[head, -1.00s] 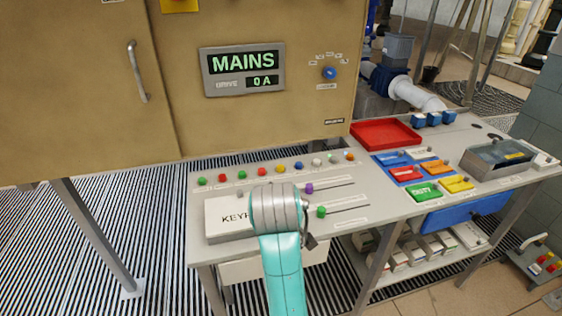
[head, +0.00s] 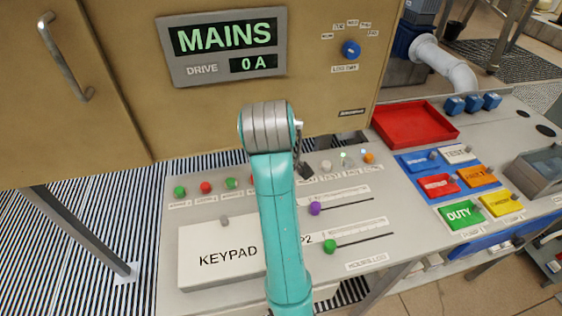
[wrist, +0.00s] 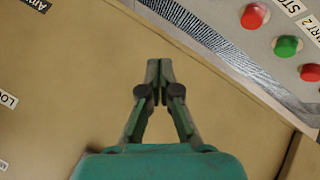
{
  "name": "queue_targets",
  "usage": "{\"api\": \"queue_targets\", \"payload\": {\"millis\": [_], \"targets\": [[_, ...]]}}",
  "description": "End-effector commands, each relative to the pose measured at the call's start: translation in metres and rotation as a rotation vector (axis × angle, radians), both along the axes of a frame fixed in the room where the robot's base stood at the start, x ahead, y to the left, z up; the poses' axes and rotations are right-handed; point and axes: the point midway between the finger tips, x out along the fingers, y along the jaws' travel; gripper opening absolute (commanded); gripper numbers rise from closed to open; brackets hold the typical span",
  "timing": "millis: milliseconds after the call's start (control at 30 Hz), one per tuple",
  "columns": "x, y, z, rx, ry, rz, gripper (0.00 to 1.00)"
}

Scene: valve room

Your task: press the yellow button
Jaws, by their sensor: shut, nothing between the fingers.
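A row of round buttons runs along the back of the console. A green button (head: 180,191), a red button (head: 206,187) and another green one (head: 231,183) show left of my arm. A white button (head: 327,166) and an orange lamp or button (head: 369,157) show to its right. No clearly yellow button shows now; my arm covers the middle of the row, where a yellow-orange one showed earlier. In the wrist view my gripper (wrist: 159,66) is shut and empty against the tan cabinet, apart from a red button (wrist: 255,16) and a green button (wrist: 288,46).
The tan cabinet front (head: 330,105) with its MAINS display (head: 222,45) stands behind the console. A keypad plate (head: 205,265), a purple slider knob (head: 315,208) and a green one (head: 330,245) lie in front. A red tray (head: 415,125) and coloured plates are to the right.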

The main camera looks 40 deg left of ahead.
Motion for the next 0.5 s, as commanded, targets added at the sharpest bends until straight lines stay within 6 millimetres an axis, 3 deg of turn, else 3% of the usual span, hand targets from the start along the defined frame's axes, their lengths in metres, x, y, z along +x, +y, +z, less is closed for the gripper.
{"api": "queue_targets", "payload": {"millis": [300, 500], "targets": [[0.000, 0.000, -0.001, 0.000, 0.000, 0.000, 0.00], [0.000, 0.000, -0.014, -0.001, 0.001, 0.001, 0.00]]}}
